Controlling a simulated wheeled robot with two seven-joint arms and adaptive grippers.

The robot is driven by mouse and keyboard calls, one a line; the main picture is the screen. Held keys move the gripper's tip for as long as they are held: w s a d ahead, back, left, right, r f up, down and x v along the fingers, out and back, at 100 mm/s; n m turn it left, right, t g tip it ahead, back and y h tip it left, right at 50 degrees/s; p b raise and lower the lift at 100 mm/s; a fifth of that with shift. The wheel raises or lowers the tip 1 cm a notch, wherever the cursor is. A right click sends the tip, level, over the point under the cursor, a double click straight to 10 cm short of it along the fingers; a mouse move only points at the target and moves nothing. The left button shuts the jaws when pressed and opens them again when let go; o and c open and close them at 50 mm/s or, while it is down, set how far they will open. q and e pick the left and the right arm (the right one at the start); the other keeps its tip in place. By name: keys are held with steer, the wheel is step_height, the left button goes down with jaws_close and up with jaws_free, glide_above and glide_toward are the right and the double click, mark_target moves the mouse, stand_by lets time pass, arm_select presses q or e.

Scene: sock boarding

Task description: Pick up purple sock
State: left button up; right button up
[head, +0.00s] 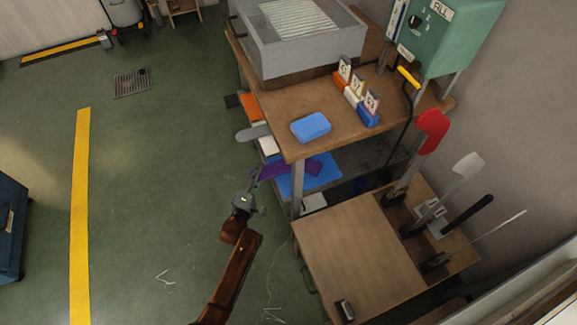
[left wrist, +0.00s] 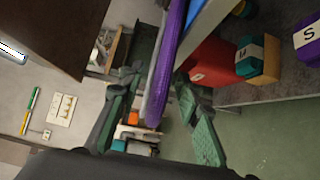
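The purple sock (head: 283,170) lies on the lower shelf under the wooden table, partly over a blue sheet (head: 322,172). Its left end sticks out at the shelf's edge. My left gripper (head: 254,180) is at that end, just left of the table's front leg. In the left wrist view the sock (left wrist: 168,62) shows as a long purple strip running down between the two spread fingers of my left gripper (left wrist: 158,90). The fingers look open, with gaps on both sides of the sock. My right gripper is not in view.
A blue block (head: 311,127) and a grey box (head: 295,40) stand on the table. A lower wooden table (head: 355,255) with upright paddle-like forms is at the right. In the wrist view, labelled coloured bins (left wrist: 250,60) are at the right.

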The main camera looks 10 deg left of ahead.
arm_select(q)
steer(key=shift+w, duration=0.2)
steer(key=shift+c, duration=0.2)
jaws_close()
steer(key=shift+r, duration=0.15)
